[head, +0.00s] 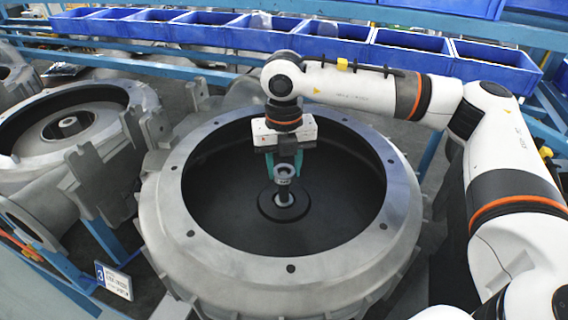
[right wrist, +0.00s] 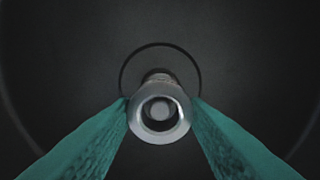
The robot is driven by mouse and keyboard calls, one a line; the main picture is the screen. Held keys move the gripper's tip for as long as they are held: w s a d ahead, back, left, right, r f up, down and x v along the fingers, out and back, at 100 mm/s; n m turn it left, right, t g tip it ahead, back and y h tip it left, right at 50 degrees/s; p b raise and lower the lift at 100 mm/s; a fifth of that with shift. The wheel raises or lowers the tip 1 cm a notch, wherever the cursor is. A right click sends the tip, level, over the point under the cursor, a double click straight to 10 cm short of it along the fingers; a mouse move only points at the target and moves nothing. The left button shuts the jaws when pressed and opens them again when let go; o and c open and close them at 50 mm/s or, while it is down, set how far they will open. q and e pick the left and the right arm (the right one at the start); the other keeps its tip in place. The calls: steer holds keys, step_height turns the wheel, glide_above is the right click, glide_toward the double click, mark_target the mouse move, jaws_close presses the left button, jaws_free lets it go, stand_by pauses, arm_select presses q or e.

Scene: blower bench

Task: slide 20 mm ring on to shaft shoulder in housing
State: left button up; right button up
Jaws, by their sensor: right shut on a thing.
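My right gripper (head: 285,163) reaches down into the large grey round housing (head: 165,215), over its centre. Its two green fingers are shut on a small metal ring (head: 286,177), one on each side. In the right wrist view the ring (right wrist: 160,139) sits between the fingertips, facing the camera. The shaft (head: 284,197) stands up from the middle of the dark housing floor, below the ring. Its round end shows through the ring's hole, roughly centred. I cannot tell whether the ring is around the shaft's tip or just above it. The shaft shoulder is not clear. My left gripper is out of view.
The housing's wide bolted rim surrounds my right gripper. A second round housing (head: 140,100) stands at the left, with grey castings between. Several blue bins (head: 330,41) line the rack behind. A small number sign (head: 114,281) is at the lower left.

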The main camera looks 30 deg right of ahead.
mark_target(284, 188)
steer(key=shift+f+b, duration=3.1)
steer(key=shift+f, duration=0.3)
stand_by(0.4)
steer(key=o, duration=1.1)
step_height(284, 188, up, 11)
steer(key=shift+f+b, duration=0.1)
steer(key=shift+b, duration=0.9)
steer(key=shift+r, duration=0.65)
